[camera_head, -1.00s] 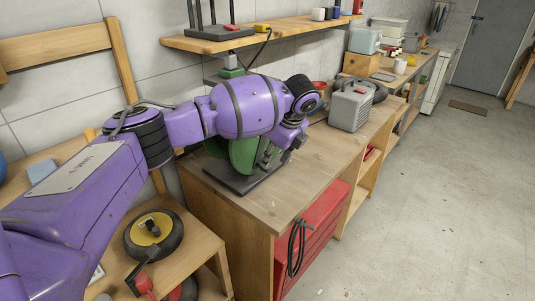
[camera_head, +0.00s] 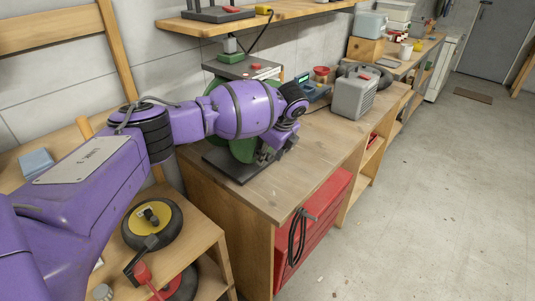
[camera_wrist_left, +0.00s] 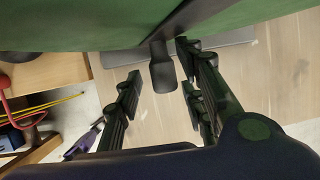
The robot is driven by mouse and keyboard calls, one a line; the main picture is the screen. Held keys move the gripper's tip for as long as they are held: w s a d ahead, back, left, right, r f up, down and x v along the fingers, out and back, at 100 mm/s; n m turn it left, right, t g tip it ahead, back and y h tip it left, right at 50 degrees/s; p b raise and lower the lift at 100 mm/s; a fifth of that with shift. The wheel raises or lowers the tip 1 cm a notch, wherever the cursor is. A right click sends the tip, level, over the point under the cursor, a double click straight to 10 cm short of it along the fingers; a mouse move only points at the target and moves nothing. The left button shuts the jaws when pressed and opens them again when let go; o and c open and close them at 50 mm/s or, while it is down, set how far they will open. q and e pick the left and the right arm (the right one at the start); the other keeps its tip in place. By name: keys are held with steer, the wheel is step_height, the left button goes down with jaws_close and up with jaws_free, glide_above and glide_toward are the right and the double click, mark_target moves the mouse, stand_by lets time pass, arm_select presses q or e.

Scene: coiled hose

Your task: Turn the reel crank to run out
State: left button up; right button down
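The green reel (camera_head: 243,151) stands on a dark base plate (camera_head: 237,168) on the wooden bench, mostly hidden behind my left arm in the head view. In the left wrist view its green side (camera_wrist_left: 75,25) fills the top. A dark crank handle (camera_wrist_left: 163,68) hangs down from it. My left gripper (camera_head: 273,153) is at the reel's near side. In the wrist view the left gripper (camera_wrist_left: 165,98) is open, its fingers apart on either side of the handle's lower end, with visible gaps. My right gripper is not in view.
A grey box (camera_head: 354,96) stands further along the bench (camera_head: 290,185). A red cabinet (camera_head: 318,220) with a black looped cable sits below. A wall shelf (camera_head: 285,24) runs above. A low stand at front left holds a black-and-yellow wheel (camera_head: 152,222).

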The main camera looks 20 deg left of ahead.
arm_select(q)
steer(key=shift+c, duration=1.4)
steer(key=c, duration=0.6)
jaws_close()
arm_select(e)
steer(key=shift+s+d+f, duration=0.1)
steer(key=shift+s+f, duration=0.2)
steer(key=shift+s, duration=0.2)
arm_select(q)
steer(key=shift+s+a+r+m+g+y+b, duration=0.25)
steer(key=shift+s+r+g+y+b, duration=0.25)
steer(key=shift+g, duration=0.55)
steer(key=shift+s+a+r+m+g+y+b, duration=0.15)
steer(key=shift+s+r+m+g+y, duration=0.15)
steer(key=shift+s+r+g, duration=0.5)
steer(key=shift+s+a+r+m+g+y+b, duration=0.15)
steer(key=shift+s+r+m+g+y+b, duration=0.2)
steer(key=shift+g, duration=0.9)
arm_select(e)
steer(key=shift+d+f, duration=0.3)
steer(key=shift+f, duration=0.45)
arm_select(q)
steer(key=shift+w+r, duration=0.1)
steer(key=shift+w, duration=0.05)
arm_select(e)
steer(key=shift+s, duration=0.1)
